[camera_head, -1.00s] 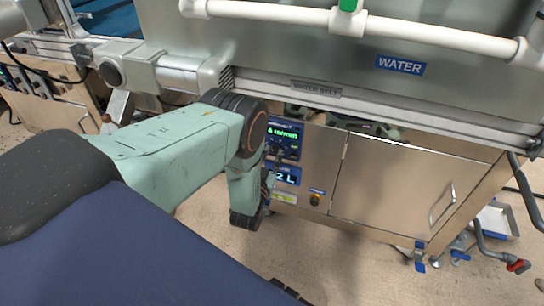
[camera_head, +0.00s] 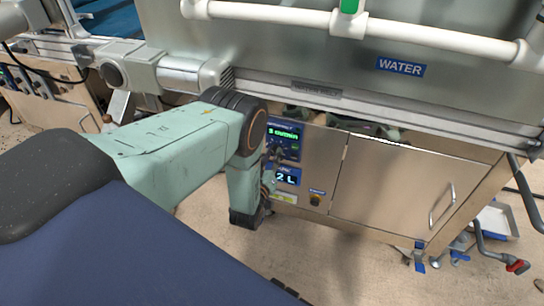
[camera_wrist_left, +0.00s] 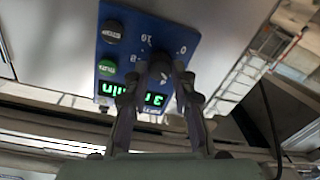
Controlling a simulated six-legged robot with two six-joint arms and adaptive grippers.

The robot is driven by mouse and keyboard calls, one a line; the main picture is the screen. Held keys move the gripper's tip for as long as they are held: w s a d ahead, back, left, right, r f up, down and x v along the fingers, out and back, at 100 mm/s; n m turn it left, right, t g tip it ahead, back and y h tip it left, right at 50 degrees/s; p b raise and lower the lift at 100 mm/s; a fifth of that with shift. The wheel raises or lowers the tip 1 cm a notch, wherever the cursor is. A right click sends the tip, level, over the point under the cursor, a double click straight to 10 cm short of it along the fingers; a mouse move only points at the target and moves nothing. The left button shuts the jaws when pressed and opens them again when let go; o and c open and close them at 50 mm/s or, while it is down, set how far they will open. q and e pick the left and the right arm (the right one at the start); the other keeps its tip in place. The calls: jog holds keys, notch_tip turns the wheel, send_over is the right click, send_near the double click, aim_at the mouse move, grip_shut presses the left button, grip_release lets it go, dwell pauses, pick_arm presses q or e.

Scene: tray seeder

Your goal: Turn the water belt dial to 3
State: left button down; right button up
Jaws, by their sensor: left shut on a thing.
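The water belt control panel is a small blue plate (camera_head: 287,137) with a green-lit display (camera_head: 284,133) on the steel cabinet front. In the left wrist view the panel (camera_wrist_left: 118,60) appears upside down, and its display (camera_wrist_left: 154,99) reads 3 with a unit ending in "min". The dark dial (camera_wrist_left: 160,71) is between the fingertips of my left gripper (camera_wrist_left: 159,75), which is shut on it. In the head view my left gripper (camera_head: 268,172) is mostly hidden by my wrist. My right gripper is not in view.
A green button (camera_wrist_left: 107,68) and a black button (camera_wrist_left: 112,32) sit beside the dial. Below the panel is a second display (camera_head: 287,176) reading 2 L. A steel cabinet door (camera_head: 405,190) is to the right, under the WATER sign (camera_head: 401,67).

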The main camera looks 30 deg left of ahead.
pick_arm(q)
jog(key=c, duration=1.1)
grip_release()
jog(key=v, duration=1.2)
